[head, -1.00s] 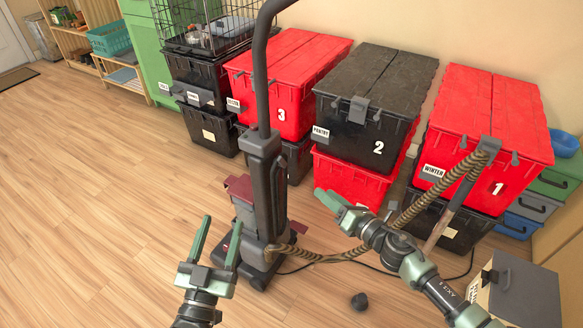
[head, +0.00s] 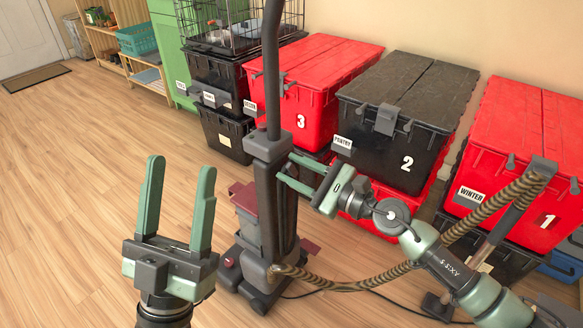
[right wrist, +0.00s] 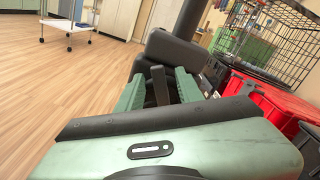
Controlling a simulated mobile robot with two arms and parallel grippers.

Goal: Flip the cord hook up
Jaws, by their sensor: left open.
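The upright vacuum cleaner (head: 268,195) stands on the floor in the middle of the head view. Its dark body also shows in the right wrist view (right wrist: 178,52). A narrow dark upright piece, which looks like the cord hook (right wrist: 159,84), stands between my right gripper's fingers in the right wrist view. In the head view I cannot make the hook out clearly. My right gripper (head: 286,169) is at the right side of the vacuum's upper body, fingers apart; I cannot tell whether they touch the hook. My left gripper (head: 181,166) is open and empty, left of the vacuum.
Stacked red and black totes, among them the black tote 2 (head: 395,125) and red tote 3 (head: 290,88), stand behind the vacuum. The wooden floor at left is clear.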

